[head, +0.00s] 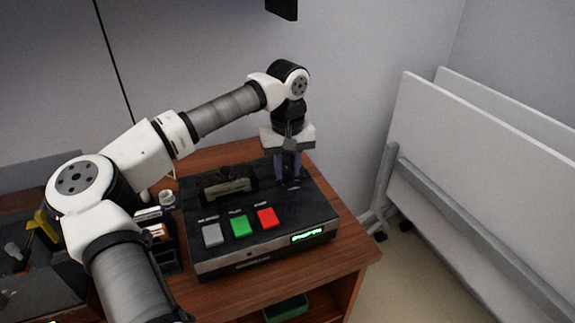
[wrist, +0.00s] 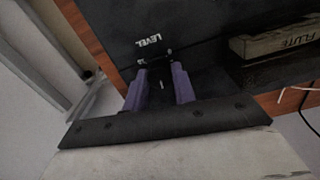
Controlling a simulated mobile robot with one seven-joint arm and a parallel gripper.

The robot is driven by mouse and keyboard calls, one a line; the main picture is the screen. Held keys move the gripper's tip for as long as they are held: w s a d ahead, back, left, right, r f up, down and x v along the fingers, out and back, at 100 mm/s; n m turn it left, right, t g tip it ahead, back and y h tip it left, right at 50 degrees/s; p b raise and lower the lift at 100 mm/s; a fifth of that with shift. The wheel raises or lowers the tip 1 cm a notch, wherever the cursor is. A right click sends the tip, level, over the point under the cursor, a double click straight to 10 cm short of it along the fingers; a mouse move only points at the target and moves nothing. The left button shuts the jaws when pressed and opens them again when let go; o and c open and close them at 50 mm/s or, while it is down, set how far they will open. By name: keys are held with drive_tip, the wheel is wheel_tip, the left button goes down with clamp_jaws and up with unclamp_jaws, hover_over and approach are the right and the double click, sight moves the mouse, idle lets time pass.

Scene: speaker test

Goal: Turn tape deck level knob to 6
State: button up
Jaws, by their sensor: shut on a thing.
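The black tape deck (head: 305,208) sits on a wooden cabinet, with grey, green and red buttons and a lit green display on its front. It fills the upper part of the wrist view (wrist: 205,35). My gripper (head: 289,184) points down at the deck's back right corner. In the wrist view, my gripper's purple fingers (wrist: 161,72) are shut on the dark level knob (wrist: 160,84), beside the white LEVEL label. A small pale mark shows on the knob; the scale is too dark to read. In the head view my fingers hide most of the knob.
A cassette marked FLUTE (wrist: 275,44) lies in the deck's bay to the left of my gripper in the head view. A dark rack of small items (head: 160,235) stands left of the deck. White folded panels (head: 480,180) lean at the right. The air above the deck's front is clear.

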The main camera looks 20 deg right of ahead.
sight(287, 170)
drive_tip(key=shift+m, duration=1.9)
drive_tip(key=o, duration=1)
wheel_tip(287, 170, up, 14)
drive_tip(key=shift+f, duration=0.1)
